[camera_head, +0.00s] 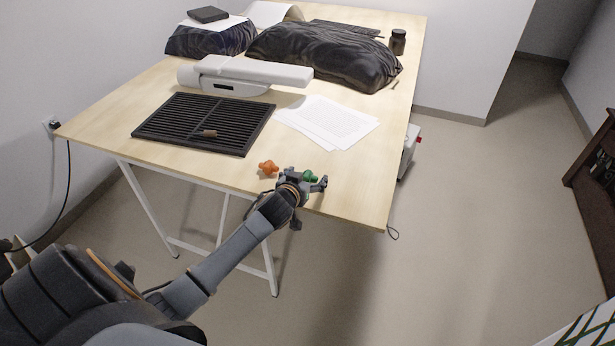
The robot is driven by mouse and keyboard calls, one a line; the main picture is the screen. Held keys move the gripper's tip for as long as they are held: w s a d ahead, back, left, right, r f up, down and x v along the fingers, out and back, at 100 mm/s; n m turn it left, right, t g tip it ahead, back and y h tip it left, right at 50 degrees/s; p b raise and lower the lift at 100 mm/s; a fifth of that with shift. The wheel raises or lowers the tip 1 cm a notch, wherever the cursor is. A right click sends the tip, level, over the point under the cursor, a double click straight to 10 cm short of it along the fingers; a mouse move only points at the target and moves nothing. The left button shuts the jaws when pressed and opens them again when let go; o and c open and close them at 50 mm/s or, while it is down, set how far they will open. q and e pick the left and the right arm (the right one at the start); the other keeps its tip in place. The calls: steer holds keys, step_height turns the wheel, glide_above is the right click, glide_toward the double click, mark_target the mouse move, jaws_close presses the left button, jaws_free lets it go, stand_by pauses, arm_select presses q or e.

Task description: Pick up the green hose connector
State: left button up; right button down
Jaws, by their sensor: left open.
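The green hose connector (310,176) lies near the front edge of the wooden table (350,185). My left gripper (308,179) is open at the connector, its fingers appearing to either side of it. The gripper hides part of the connector, and I cannot tell whether they touch. An orange connector (268,168) lies just left of the gripper. My right gripper is not in view.
A black slatted grille (170,122) with a small brown piece (209,133) on it lies to the left. Behind are white papers (345,122), a white device (240,74) and dark covered bundles (325,52). The table's right front corner is clear.

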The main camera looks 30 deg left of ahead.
arm_select(q)
steer(key=shift+w+a+f, duration=0.15)
steer(key=shift+w+f, duration=0.05)
steer(key=shift+w, duration=0.25)
steer(key=c, duration=1)
steer(key=shift+o, duration=0.2)
